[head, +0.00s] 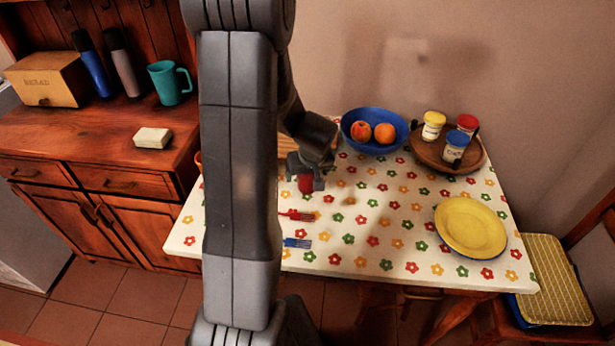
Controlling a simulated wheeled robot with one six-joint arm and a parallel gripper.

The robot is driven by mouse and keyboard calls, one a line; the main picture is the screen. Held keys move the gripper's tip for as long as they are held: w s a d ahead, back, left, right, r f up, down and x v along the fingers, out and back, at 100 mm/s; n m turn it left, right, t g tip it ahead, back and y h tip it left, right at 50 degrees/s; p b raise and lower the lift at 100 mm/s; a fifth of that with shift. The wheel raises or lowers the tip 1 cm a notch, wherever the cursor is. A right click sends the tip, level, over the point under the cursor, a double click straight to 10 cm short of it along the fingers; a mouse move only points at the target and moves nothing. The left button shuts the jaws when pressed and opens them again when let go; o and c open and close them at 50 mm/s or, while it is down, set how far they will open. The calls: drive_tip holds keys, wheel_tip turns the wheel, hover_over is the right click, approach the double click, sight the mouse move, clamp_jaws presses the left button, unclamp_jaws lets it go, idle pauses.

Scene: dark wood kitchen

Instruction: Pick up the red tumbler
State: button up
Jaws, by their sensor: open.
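A small red object, seemingly the red tumbler (306,185), shows on the flowered table just below and between the fingers of my gripper (304,178). My gripper points down over it with its jaws open. The fingers hide part of the red object, so its full shape and any contact with the fingers cannot be told.
The flowered table (385,225) holds a blue fruit bowl (350,142), a round wooden tray (427,155) with several jars, a yellow plate (470,227), a red fork (297,216) and a blue fork (298,243). The table's front middle is clear. My arm hides the table's left part.

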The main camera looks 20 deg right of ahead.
drive_tip(key=shift+w+f, duration=0.1)
drive_tip(key=shift+f, duration=0.15)
drive_tip(key=shift+c, duration=0.3)
drive_tip(key=c, duration=1)
drive_tip(key=shift+o, duration=0.2)
drive_tip(key=shift+r, duration=0.1)
